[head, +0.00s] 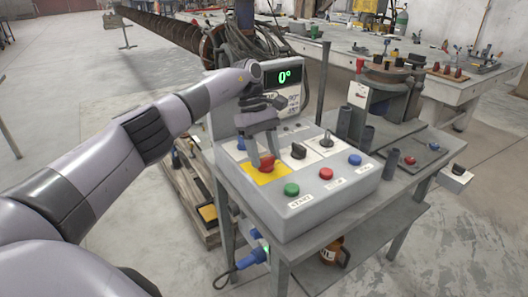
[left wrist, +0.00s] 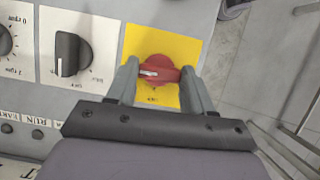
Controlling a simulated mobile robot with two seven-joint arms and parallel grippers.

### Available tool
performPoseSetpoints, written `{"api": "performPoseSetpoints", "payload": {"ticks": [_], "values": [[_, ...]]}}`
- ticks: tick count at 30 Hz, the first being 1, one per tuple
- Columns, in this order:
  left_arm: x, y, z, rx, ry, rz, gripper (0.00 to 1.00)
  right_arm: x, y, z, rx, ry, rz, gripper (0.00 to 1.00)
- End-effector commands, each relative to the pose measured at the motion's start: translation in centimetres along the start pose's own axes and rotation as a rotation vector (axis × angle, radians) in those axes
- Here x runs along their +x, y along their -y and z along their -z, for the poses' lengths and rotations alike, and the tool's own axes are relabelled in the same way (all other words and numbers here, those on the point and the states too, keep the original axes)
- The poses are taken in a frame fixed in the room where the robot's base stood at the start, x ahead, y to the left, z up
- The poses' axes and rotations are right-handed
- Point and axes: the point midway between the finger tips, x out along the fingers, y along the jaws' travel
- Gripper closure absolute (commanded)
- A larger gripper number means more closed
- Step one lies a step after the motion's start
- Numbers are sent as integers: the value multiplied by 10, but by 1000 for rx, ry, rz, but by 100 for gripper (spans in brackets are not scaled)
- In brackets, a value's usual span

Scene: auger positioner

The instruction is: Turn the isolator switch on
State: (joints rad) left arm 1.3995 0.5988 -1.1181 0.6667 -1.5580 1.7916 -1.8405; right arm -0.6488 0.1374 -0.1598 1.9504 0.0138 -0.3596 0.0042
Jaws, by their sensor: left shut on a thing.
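The isolator switch is a red rotary knob (head: 266,162) on a yellow plate (head: 272,176) at the left of the sloped grey control box (head: 315,182). In the left wrist view the red knob (left wrist: 157,70) sits on the yellow plate (left wrist: 187,47), its white pointer mark towards the left. My left gripper (head: 266,160) reaches down onto the knob. In the left wrist view its fingers (left wrist: 160,82) stand on either side of the knob and are shut on it. Part of the plate's lettering is hidden by the gripper. My right gripper is not in view.
Black selector knobs (head: 299,151) sit right of the switch. Green (head: 291,189), red (head: 326,173) and blue (head: 355,159) buttons line the front. A display (head: 284,76) reading 0° stands behind. Grey posts (head: 344,122) stand right of the box. Open floor lies left.

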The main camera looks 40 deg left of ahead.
Motion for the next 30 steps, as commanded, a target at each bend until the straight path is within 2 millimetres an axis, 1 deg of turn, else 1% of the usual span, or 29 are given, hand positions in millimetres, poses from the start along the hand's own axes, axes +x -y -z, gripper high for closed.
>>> {"api": "performPoseSetpoints", "payload": {"ticks": [8,20,21,22,23,30], "values": [[0,-1,-1,53,-2,21,79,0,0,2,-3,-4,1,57],[0,-1,0,59,-2,23,79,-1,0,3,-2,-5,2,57],[0,-1,0,59,-2,23,39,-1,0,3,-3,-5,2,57],[0,-1,0,59,-2,23,29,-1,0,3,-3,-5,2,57],[0,-1,0,59,-2,23,23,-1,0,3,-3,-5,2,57],[0,-1,0,56,-1,23,23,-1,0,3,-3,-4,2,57]]}}
